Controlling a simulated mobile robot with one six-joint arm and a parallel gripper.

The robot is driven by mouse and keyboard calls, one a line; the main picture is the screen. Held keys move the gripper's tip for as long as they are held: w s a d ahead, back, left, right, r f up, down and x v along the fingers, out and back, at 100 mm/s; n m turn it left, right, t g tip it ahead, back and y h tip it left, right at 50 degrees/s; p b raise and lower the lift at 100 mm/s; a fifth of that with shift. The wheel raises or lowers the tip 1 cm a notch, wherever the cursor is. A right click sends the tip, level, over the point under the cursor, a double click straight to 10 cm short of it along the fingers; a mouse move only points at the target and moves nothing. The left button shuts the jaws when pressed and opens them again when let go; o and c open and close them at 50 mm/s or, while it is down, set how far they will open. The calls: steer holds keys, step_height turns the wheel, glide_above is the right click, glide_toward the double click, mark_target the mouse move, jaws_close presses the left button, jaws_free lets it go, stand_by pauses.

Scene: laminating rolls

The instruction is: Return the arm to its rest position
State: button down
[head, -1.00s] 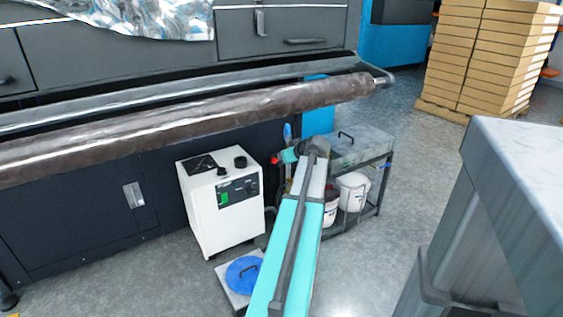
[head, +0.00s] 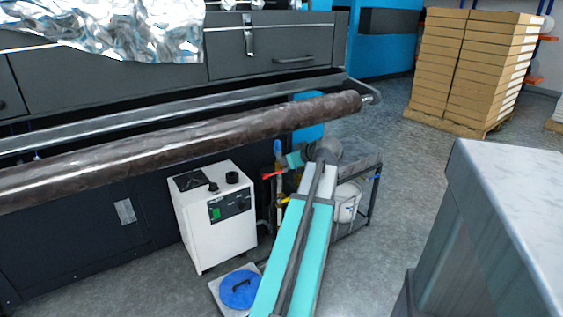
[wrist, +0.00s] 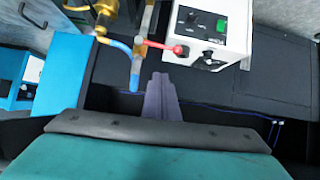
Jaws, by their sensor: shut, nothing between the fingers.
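My arm, with teal and white links, reaches forward from the bottom middle of the head view, over the floor. Its far end stands in front of a low cart. My gripper (wrist: 161,76) shows in the wrist view as narrow grey-purple fingers, shut together and empty. In the head view my gripper cannot be made out clearly beyond the arm's end.
A dark roll (head: 180,145) spans the machine (head: 270,45) at left. A white unit (head: 212,218) and a blue-lidded container (head: 240,290) stand left of my arm. The cart (head: 372,190) is behind it. A marble-topped block (head: 510,190) stands right. Stacked boxes (head: 480,70) are farther back.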

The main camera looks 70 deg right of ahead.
steer(key=shift+s+a+r, duration=0.35)
steer(key=shift+s, duration=0.05)
stand_by(0.4)
